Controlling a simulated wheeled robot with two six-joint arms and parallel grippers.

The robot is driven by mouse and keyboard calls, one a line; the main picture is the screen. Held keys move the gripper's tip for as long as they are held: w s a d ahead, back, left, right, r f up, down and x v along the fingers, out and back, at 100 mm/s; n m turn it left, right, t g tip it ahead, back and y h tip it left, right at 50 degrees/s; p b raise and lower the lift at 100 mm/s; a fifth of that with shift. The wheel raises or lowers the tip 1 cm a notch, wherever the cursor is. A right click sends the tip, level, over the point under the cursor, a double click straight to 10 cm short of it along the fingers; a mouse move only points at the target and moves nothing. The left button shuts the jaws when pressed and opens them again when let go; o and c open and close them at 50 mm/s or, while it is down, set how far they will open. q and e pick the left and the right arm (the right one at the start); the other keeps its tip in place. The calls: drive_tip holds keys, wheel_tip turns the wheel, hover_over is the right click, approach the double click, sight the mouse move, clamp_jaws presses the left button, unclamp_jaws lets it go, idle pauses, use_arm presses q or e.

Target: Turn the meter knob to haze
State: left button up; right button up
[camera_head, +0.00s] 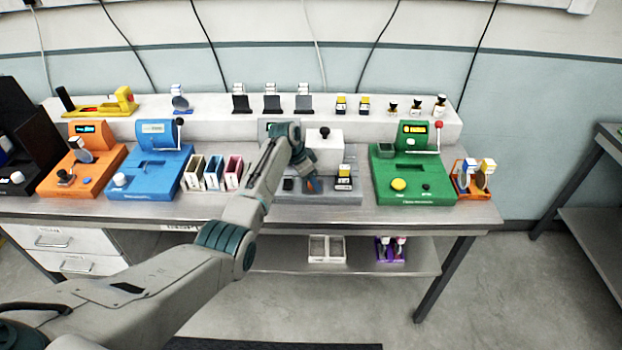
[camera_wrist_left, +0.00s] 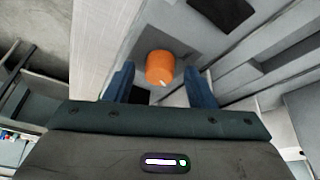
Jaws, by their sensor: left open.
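The grey meter (camera_head: 340,198) stands in the middle of the bench, partly hidden by my left arm in the head view. Its orange knob (camera_wrist_left: 160,67) is a short cylinder with a small white mark at its edge; a bit of the knob (camera_head: 311,186) shows below my gripper in the head view. My left gripper (camera_wrist_left: 161,85) is open, with one blue finger on each side of the knob. Gaps show between the fingers and the knob in the wrist view. The labels around the knob cannot be read. My right gripper is not in view.
A blue device (camera_head: 152,170) and small slotted boxes (camera_head: 213,180) stand left of the meter. A green device (camera_head: 410,180) stands to its right. A yellow-labelled bottle (camera_head: 344,172) stands on the meter's right part. A raised white shelf (camera_head: 210,125) runs behind.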

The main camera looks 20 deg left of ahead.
use_arm(q)
drive_tip(key=b+v, duration=0.3)
drive_tip(key=v, duration=0.7)
drive_tip(key=shift+r, duration=0.4)
drive_tip(key=shift+a, duration=0.2)
